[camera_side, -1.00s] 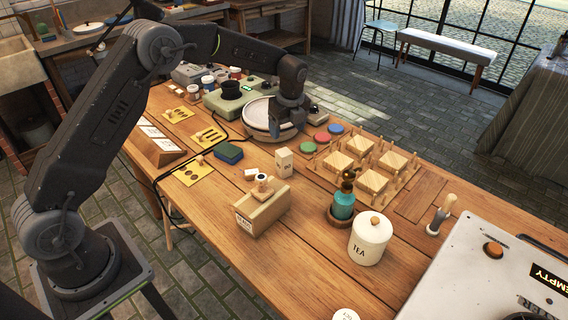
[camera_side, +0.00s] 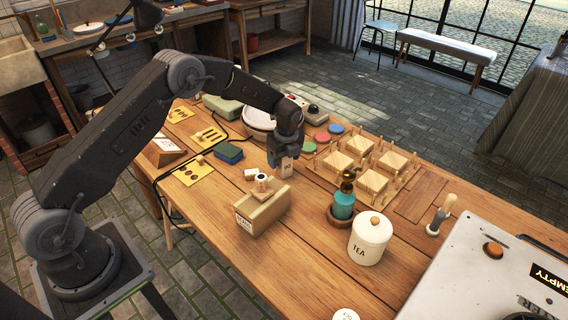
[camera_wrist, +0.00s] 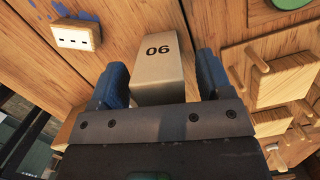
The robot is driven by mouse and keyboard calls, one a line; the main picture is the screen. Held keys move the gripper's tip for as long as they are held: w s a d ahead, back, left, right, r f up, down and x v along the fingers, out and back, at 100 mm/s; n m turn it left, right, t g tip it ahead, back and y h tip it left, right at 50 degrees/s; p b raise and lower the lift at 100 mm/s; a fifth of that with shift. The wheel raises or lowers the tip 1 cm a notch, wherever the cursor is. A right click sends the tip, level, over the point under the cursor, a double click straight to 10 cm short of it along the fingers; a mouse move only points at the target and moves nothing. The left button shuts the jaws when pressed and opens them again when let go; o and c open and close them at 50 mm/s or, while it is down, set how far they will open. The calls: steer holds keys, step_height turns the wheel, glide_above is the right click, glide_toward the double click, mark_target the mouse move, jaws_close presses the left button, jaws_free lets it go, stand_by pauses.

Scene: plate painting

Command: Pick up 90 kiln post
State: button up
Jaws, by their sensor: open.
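The 90 kiln post (camera_wrist: 158,65) is a pale block with a dark "90" on it. It stands between the two blue-padded fingers of my gripper (camera_wrist: 158,88) in the wrist view. The fingers are open, with a visible gap on the right side; on the left the pad is close to the post. In the side view, my gripper (camera_side: 285,158) is right over the post (camera_side: 284,170), hiding its upper part.
Wooden racks (camera_side: 367,172) are on the right, a teal bottle (camera_side: 343,203) and tea jar (camera_side: 370,240) nearer. A small white block (camera_wrist: 75,36) shows in the wrist view.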

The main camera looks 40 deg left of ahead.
steer(key=c, duration=1.2)
steer(key=shift+r, duration=0.1)
